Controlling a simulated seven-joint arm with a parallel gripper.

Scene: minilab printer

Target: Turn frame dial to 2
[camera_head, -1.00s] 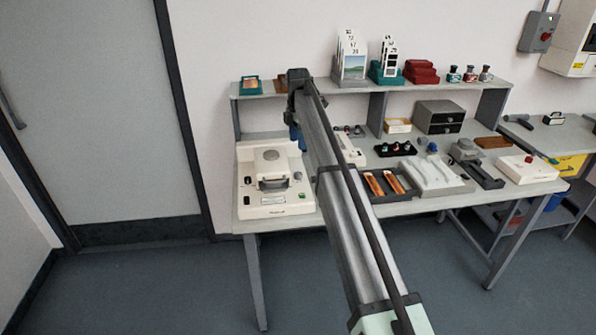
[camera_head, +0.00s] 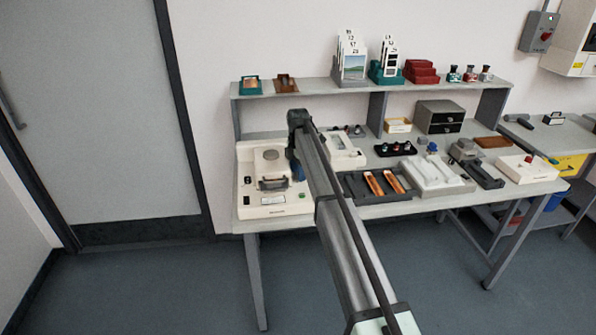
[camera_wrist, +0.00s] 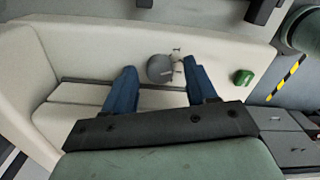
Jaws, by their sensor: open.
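The cream printer (camera_head: 270,212) stands at the left end of the bench. In the wrist view, a round grey dial (camera_wrist: 158,68) with a small pale pointer piece at its right side sits on the cream housing (camera_wrist: 80,52). My gripper (camera_wrist: 161,66) is open, its two blue fingers pointing at the housing, one on each side of the dial. Gaps show between the dial and both fingers. In the head view, my gripper (camera_head: 297,170) is low over the printer's right side and hides the dial. The dial's numbers are not readable.
A green button (camera_wrist: 243,77) sits on the housing right of the dial. Black-and-yellow striped tape (camera_wrist: 287,80) lies farther right. In the head view, a dark tray with orange strips (camera_head: 375,184) and a white tray (camera_head: 432,175) stand right of the arm. A shelf (camera_head: 330,88) runs behind.

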